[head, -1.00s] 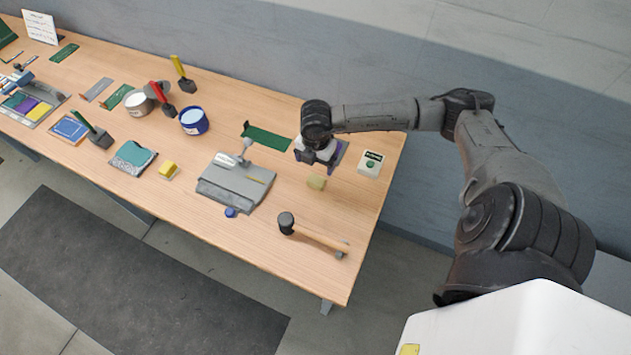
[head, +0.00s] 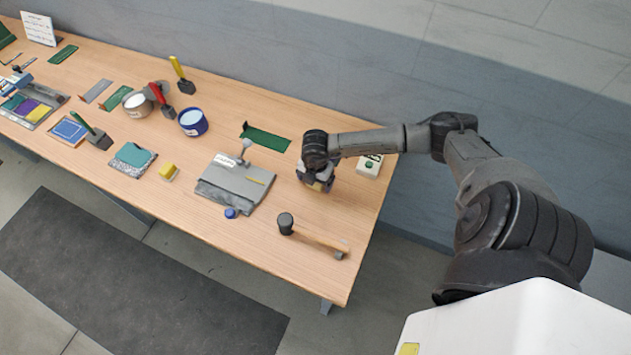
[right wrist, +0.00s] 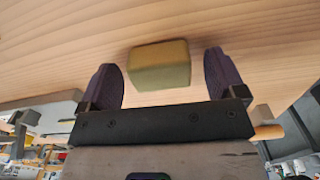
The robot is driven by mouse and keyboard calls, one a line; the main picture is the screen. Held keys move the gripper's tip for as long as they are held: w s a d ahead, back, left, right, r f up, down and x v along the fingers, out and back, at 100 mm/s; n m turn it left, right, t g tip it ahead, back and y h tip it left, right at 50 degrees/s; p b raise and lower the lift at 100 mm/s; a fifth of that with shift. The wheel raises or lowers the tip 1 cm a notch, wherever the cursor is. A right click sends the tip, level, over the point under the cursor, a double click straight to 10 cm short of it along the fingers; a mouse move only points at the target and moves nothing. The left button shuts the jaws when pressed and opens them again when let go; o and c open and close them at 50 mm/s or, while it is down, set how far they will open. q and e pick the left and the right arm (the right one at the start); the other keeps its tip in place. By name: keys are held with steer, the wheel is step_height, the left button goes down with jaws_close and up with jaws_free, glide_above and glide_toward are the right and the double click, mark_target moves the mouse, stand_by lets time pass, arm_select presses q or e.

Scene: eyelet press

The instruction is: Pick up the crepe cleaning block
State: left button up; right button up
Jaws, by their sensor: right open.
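The crepe cleaning block (right wrist: 158,65) is a small tan-yellow block on the wooden table. In the right wrist view it lies between the two purple-padded fingers of my right gripper (right wrist: 160,72), with a visible gap on each side. In the head view my right gripper (head: 315,184) is low over the block's place and mostly hides the block. The right gripper is open. My left gripper is not in view.
A grey press plate (head: 234,186) stands left of the gripper, and a black-headed mallet (head: 312,236) lies in front. A white box with a green button (head: 369,165) is close on the right. A green strip (head: 266,138) lies behind. Bare table (head: 270,228) shows around the mallet.

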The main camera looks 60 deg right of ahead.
steer(key=shift+c, duration=0.3)
steer(key=c, duration=1)
steer(key=shift+o, duration=0.2)
step_height(320, 180, up, 4)
steer(key=shift+r, duration=0.1)
steer(key=s+a+r, duration=0.4)
steer(key=a+r, duration=0.2)
steer(key=a, duration=0.5)
steer(key=shift+r+b, duration=0.3)
steer(key=shift+r, duration=0.05)
steer(key=shift+s, duration=0.1)
